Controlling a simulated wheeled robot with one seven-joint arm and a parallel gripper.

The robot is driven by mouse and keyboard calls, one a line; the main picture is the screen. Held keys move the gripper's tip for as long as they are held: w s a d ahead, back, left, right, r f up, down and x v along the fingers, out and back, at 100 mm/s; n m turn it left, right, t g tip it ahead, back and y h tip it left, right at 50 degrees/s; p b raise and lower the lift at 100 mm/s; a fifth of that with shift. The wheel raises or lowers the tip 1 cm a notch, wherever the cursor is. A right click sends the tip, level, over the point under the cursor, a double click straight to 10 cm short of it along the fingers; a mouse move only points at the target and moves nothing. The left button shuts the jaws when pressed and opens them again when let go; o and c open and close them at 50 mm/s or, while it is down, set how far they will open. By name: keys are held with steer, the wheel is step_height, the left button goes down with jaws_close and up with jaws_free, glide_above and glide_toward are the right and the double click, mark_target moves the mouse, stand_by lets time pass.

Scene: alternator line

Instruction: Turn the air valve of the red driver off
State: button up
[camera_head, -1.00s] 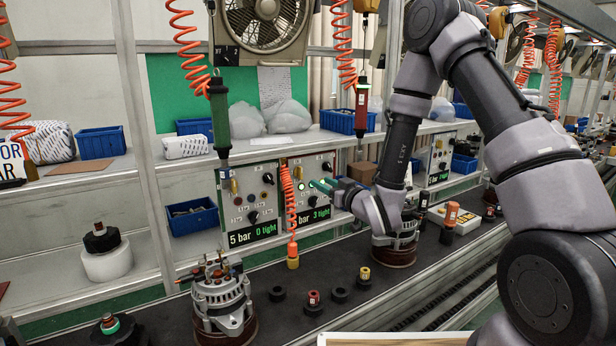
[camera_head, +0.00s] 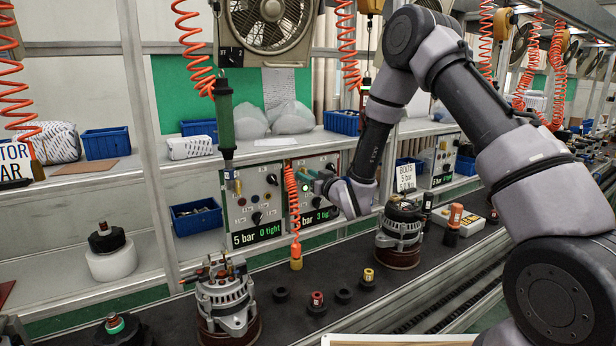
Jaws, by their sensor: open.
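The red driver (camera_head: 363,92) hangs from an orange coil, mostly hidden behind my arm. My gripper (camera_head: 318,184) is open, with green fingertips, close in front of the right control panel (camera_head: 304,217). This panel has a lit lamp, and its readout shows a 3, with the rest partly covered by my gripper. I cannot make out the red driver's air valve; my gripper and wrist cover part of the panel. I cannot tell whether the fingers touch anything.
A green driver (camera_head: 224,118) hangs before the left panel (camera_head: 253,204), which reads 5 bar, 0 tight. An orange coil (camera_head: 292,205) hangs close left of my gripper. Alternators (camera_head: 226,300) (camera_head: 400,236) stand on the dark bench. Blue bins (camera_head: 342,122) line the shelf.

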jaws_close()
steer(key=shift+s+a+f+n, duration=0.1)
steer(key=shift+f+n, duration=0.05)
steer(key=shift+n, duration=4.35)
steer(key=shift+s+a+f+n, duration=0.1)
steer(key=shift+n, duration=4.4)
